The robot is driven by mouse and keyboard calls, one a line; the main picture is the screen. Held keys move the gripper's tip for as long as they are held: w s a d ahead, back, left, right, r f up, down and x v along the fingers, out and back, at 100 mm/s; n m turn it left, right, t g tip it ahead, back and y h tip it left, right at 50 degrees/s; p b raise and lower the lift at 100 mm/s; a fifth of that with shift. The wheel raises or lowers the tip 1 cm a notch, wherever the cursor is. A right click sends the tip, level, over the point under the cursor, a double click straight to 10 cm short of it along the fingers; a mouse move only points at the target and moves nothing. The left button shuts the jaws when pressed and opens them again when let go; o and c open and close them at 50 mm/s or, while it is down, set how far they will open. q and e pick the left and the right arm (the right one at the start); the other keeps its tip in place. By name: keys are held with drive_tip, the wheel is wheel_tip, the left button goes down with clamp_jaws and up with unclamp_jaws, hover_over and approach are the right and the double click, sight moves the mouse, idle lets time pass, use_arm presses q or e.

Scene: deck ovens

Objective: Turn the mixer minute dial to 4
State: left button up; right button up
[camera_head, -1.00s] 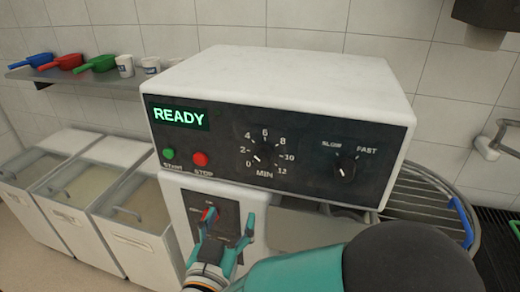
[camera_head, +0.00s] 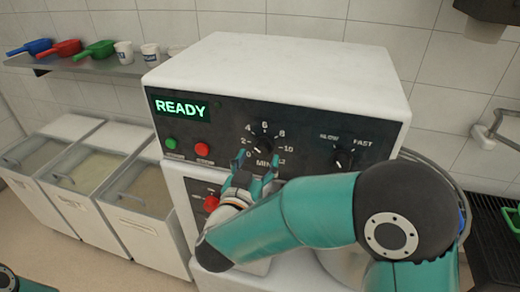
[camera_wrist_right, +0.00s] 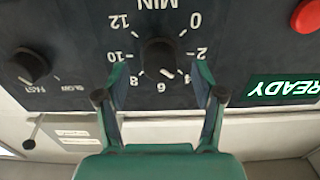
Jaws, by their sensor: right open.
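The minute dial (camera_head: 263,146) is a black knob on the mixer's dark control panel (camera_head: 222,128), ringed by white numbers from 0 to 12. In the right wrist view the dial (camera_wrist_right: 159,53) appears upside down. I cannot tell for sure which number its pointer marks. My right gripper (camera_head: 255,167) is open just below and in front of the dial. In the right wrist view its fingertips (camera_wrist_right: 160,74) are spread to either side of the dial's lower part, apart from the knob. My left gripper is not in view.
The speed dial (camera_head: 343,159) is right of the minute dial. The green start button (camera_head: 170,143) and red stop button (camera_head: 202,149) are at left, under a READY display (camera_head: 181,107). A red switch (camera_head: 211,203) is below. Bins (camera_head: 140,225) stand at left.

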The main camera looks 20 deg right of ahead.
drive_tip(key=shift+x, duration=1.35)
drive_tip(key=shift+c, duration=0.3)
drive_tip(key=c, duration=1)
drive_tip(key=shift+f+m+b, duration=0.2)
drive_tip(key=shift+m+b, duration=0.2)
drive_tip(key=shift+b, duration=0.25)
drive_tip(key=shift+c, duration=0.4)
drive_tip(key=shift+a+b, duration=0.1)
drive_tip(key=shift+b, duration=0.2)
drive_tip(key=shift+r, duration=0.2)
